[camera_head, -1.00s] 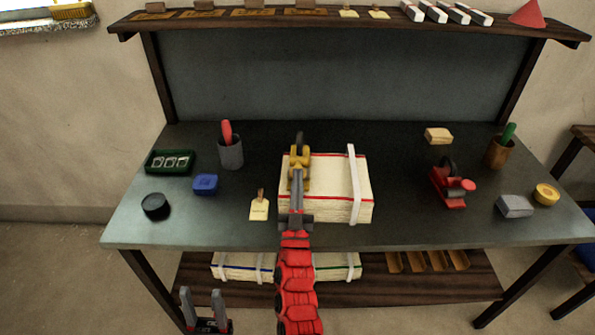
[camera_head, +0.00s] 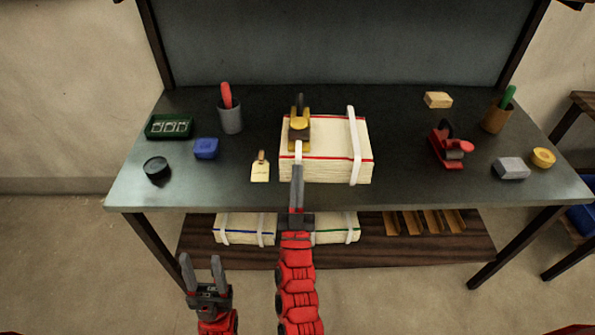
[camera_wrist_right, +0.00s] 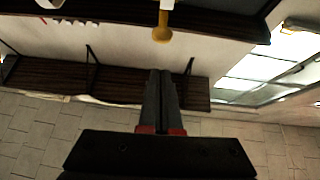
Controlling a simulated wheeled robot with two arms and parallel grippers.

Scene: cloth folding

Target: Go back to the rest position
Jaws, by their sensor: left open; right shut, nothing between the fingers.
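My right gripper (camera_head: 297,170) is shut and empty, in front of the cream cloth stack (camera_head: 325,160) on the table; its fingertips overlap the stack's front edge in the head view. In the right wrist view its two fingers (camera_wrist_right: 161,75) lie together with nothing between them. My left gripper (camera_head: 201,262) is open and empty, low at the left, in front of the table's front edge. A yellow tool with a dark handle (camera_head: 300,128) stands on the left part of the stack. I cannot tell whether the right fingertips touch anything.
Banded stacks (camera_head: 245,230) lie on the lower shelf. Free floor lies in front.

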